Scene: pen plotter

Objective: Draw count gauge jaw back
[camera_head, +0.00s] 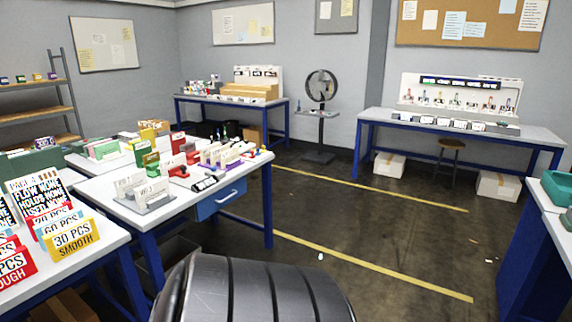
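Neither of my grippers shows in the head view. I cannot pick out a count gauge or its jaw at this size. Printed cards stand on the near left table (95,262): a yellow card reading "30 PCS SMOOTH" (73,239), and a red card (14,266) with "PCS" and a cut-off "OUGH". A taller black-and-white card (40,193) stands behind them. The middle table (195,210) carries a grey holder with white cards (146,194), plus red, green and white small items too small to name.
A back table (215,101) holds beige steps (250,91); another table (385,116) holds a white rack (460,95). A fan (321,86), stool (450,146) and white boxes (497,186) stand nearby. Yellow-lined floor (400,240) is mostly clear. A teal bin (557,188) is far right.

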